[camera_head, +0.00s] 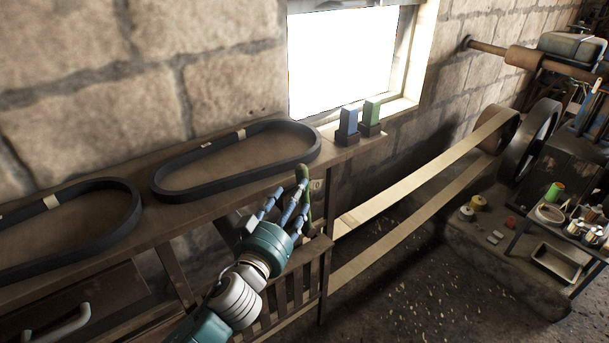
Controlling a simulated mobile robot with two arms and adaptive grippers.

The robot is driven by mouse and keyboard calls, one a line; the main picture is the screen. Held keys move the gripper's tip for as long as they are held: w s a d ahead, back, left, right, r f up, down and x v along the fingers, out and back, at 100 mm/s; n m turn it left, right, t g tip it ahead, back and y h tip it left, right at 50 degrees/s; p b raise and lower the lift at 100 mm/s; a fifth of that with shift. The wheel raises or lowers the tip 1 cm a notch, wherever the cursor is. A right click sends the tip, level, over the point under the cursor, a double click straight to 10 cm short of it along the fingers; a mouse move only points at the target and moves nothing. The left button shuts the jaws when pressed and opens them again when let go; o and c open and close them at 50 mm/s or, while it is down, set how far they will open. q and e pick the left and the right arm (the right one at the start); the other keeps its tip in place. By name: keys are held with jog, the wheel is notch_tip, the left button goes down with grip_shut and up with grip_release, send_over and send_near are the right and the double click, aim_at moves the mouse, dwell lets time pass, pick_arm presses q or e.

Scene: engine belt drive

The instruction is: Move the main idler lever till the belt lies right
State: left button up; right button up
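A long pale belt (420,180) runs from a pulley (497,131) at the right down to the left, in two slanting runs. Its left end is hidden behind the wooden bench and slatted frame. An upright olive-green curved piece, perhaps the main idler lever (308,207), stands at the bench's right end. My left gripper (293,200), with blue fingers and a teal body, is right beside this piece and overlaps it in the view. I cannot tell whether the fingers close around it or only lie next to it. My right gripper is not in view.
Two black belt loops (237,158) (70,228) lie on the wooden bench (150,215). A blue block (348,121) and a green block (371,111) stand under the window. A dark wheel (534,143) and a small table (557,262) with cups are at right. The floor between is mostly open.

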pick_arm(q)
jog(key=p+x, duration=0.1)
jog(key=x, duration=0.5)
jog(key=shift+w+d+f, duration=0.1)
jog(key=shift+w+d, duration=0.1)
jog(key=shift+w, duration=0.15)
jog(key=shift+w+d, duration=0.2)
jog(key=shift+w, duration=0.35)
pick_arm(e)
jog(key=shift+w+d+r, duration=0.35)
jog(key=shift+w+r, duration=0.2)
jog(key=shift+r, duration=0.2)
